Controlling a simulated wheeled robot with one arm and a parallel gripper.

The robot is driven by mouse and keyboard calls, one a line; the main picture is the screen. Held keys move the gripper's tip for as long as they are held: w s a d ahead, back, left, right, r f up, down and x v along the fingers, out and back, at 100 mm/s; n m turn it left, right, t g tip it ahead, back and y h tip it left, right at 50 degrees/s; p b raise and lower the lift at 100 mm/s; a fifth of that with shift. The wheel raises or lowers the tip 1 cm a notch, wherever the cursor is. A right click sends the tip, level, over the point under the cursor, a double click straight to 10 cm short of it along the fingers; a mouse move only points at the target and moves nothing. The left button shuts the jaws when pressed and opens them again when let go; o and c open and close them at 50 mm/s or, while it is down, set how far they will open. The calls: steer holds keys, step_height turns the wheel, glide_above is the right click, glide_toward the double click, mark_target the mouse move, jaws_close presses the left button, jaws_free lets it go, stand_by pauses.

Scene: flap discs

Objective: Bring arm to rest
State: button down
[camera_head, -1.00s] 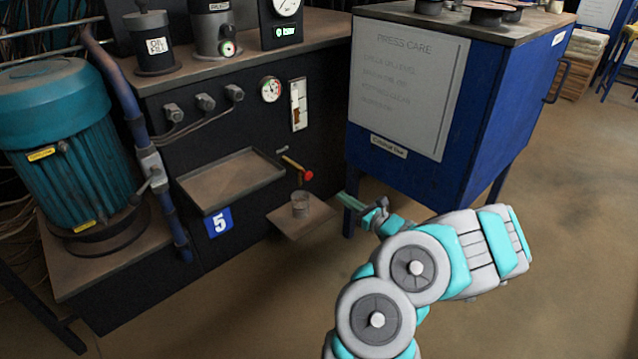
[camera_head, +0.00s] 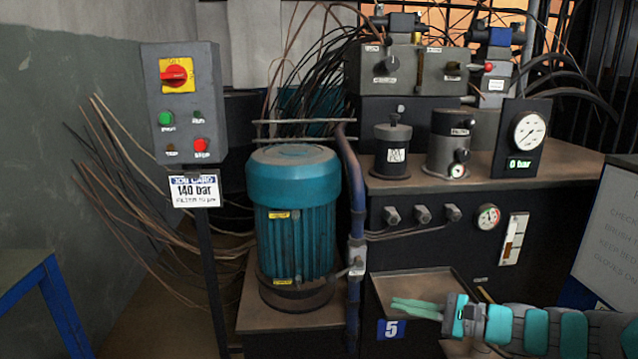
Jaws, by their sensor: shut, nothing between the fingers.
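My gripper (camera_head: 416,308) is at the lower right, its two teal fingers together and pointing left. Nothing shows between them. The fingers appear in front of the brown drip tray (camera_head: 413,284) on the black hydraulic unit, above the blue "5" label (camera_head: 391,329). I cannot tell how far they are from the tray. My forearm runs from the gripper to the right edge of the picture.
A teal motor (camera_head: 295,225) stands left of the unit, beside a blue pipe (camera_head: 355,200). A control box (camera_head: 181,103) on a post stands farther left. A blue cabinet with a white notice (camera_head: 612,240) is at the right edge. A blue-legged table (camera_head: 40,290) is lower left.

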steer(key=s+a+r+n+g+h+p, duration=0.1)
steer(key=s+a+n+g+h, duration=0.1)
steer(key=s+a+n+g, duration=0.6)
steer(key=s+a+n+g+h+p, duration=0.1)
steer(key=s+a+n+g+h, duration=0.15)
steer(key=s+a, duration=0.7)
steer(key=s+d+n+h+p, duration=0.2)
steer(key=s+d+n+h, duration=0.4)
steer(key=s+d+h, duration=0.4)
steer(key=s+d, duration=0.4)
steer(key=s, duration=0.3)
steer(key=shift+s, duration=0.35)
